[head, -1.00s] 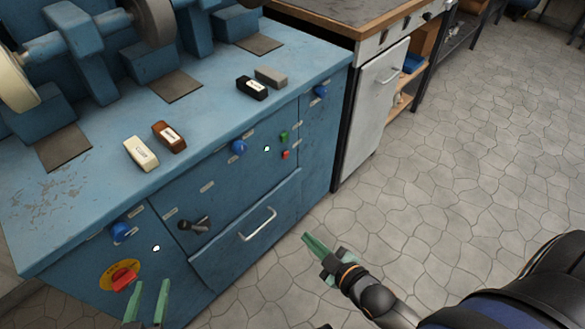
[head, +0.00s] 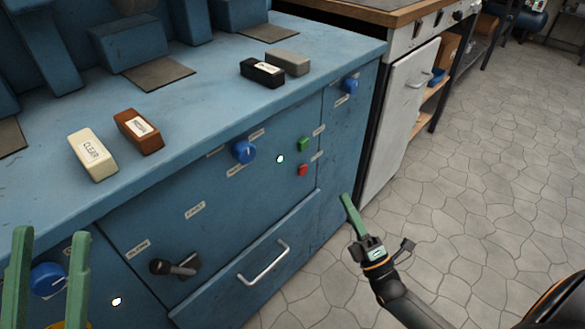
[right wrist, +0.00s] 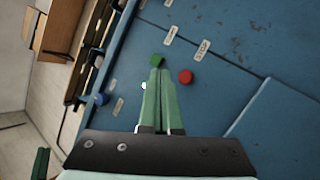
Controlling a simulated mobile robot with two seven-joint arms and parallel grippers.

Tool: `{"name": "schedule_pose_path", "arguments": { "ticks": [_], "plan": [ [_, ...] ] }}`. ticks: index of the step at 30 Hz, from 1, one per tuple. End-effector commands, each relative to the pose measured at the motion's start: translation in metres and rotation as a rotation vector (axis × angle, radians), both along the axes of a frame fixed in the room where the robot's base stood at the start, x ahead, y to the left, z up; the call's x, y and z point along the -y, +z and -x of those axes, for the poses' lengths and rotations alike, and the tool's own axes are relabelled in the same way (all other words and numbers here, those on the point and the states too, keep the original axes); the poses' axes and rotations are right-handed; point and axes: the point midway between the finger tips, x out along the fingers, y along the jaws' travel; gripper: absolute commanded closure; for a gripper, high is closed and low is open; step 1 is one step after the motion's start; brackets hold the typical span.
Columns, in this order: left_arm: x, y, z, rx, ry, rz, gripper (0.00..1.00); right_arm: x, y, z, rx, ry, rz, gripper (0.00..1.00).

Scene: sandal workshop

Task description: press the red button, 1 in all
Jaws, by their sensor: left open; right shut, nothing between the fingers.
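My right gripper (head: 347,200) is shut and empty, in front of the cabinet, to the lower right of the red button. I cannot tell its exact distance from the panel. My left gripper (head: 52,238) is open and empty at the lower left, in front of the cabinet.
Blue knobs (head: 244,152) and a black lever (head: 174,267) stick out of the cabinet front. A drawer with a metal handle (head: 264,263) is below. Several labelled blocks (head: 93,155) lie on the blue top. The stone floor (head: 470,200) at right is open.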

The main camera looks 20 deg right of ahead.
Motion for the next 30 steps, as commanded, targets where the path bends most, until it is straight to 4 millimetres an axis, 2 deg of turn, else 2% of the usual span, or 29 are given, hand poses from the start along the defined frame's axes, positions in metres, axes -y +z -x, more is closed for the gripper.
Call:
{"name": "schedule_pose_path", "arguments": {
  "ticks": [17, 23, 30],
  "plan": [
    [0.001, 0.001, 0.005, 0.025, -0.007, 0.001, 0.50, 0.002, 0.000, -0.002, 0.029, -0.021, 0.026, 1.00],
    [0.001, -0.010, 0.004, 0.021, -0.005, -0.003, 0.50, -0.005, -0.002, -0.019, 0.031, -0.019, 0.027, 1.00],
    [0.004, -0.028, 0.004, 0.021, 0.000, -0.020, 0.50, -0.018, -0.003, -0.051, 0.031, -0.020, 0.026, 1.00]
  ]
}}
